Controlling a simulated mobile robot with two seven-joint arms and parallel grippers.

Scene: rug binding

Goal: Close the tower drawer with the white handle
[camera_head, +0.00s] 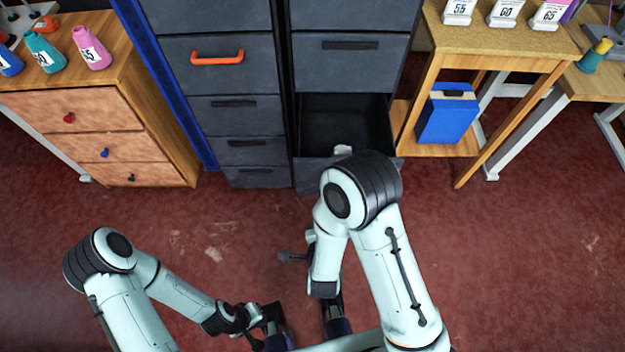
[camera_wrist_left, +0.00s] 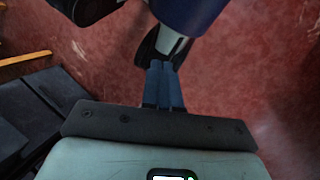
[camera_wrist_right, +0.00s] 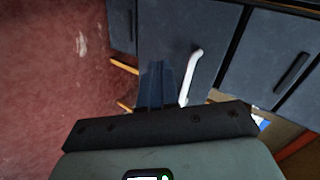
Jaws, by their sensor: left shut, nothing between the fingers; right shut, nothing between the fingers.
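The tower drawer (camera_head: 335,122) stands pulled out low in the right-hand grey tower, its dark inside showing empty. Its white handle (camera_head: 343,150) shows just above my right elbow, which hides much of the drawer front. In the right wrist view, the white handle (camera_wrist_right: 192,75) lies on the grey drawer front (camera_wrist_right: 172,35), just right of my right gripper (camera_wrist_right: 155,66). That gripper is shut and empty; whether it touches the front cannot be told. My left gripper (camera_head: 258,342) is shut and empty near my base, far from the drawer; it also shows in the left wrist view (camera_wrist_left: 162,66).
A neighbouring drawer with an orange handle (camera_head: 217,58) is shut. A wooden chest (camera_head: 75,118) with bottles on top stands left. A wooden table (camera_head: 500,42) with a blue case (camera_head: 448,118) stands right of the tower. Red floor (camera_head: 225,230) in front is clear.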

